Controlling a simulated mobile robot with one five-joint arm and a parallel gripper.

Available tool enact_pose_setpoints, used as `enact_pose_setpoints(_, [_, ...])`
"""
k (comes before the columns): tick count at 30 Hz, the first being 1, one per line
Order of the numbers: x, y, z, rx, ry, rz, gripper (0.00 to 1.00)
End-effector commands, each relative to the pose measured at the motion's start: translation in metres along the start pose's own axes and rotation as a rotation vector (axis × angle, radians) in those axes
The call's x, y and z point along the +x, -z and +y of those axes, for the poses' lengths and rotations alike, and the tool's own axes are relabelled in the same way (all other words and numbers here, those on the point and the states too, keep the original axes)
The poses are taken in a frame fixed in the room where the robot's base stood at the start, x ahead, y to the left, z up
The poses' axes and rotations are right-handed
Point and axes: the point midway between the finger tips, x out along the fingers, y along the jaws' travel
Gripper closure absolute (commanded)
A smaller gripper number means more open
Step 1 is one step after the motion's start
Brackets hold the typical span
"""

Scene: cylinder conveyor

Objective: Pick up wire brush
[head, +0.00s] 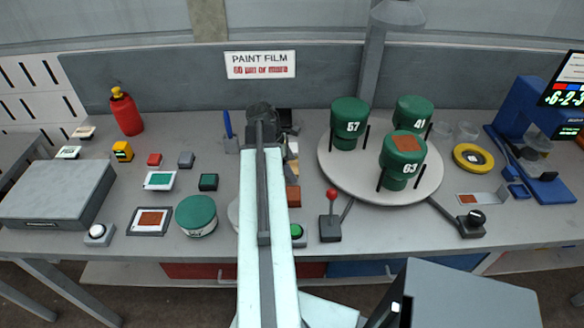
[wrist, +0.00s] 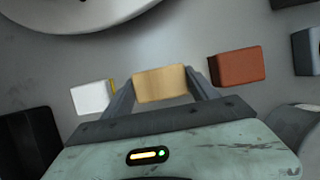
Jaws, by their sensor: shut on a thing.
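In the wrist view my gripper (wrist: 160,76) has its two grey fingers on either side of a tan block (wrist: 160,84). The fingers are shut on it. It is plain and wood-coloured, and may be the wire brush; no bristles show. A white block (wrist: 90,97) with a yellow edge lies just left of the fingers, and a red-brown block (wrist: 237,68) lies just right. In the head view my arm hides the fingers and most of the tan block. The red-brown block (head: 294,196) shows beside the arm.
A round turntable (head: 340,178) with green-lidded drums stands to the right. A red-knobbed lever (head: 331,215) and a green button (head: 297,231) are near the front edge. A green-lidded tin (head: 196,214) stands left of my arm. A blue pen (head: 228,125) stands in a holder behind.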

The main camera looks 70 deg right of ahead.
Motion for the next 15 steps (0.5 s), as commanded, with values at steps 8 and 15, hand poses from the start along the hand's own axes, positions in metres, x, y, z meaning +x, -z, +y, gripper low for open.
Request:
enact_pose_setpoints(8, [-0.032,-0.013,0.0,0.0,0.0,0.0,0.75])
enact_pose_setpoints(15, [-0.081,-0.033,0.0,-0.001,0.0,0.0,0.75])
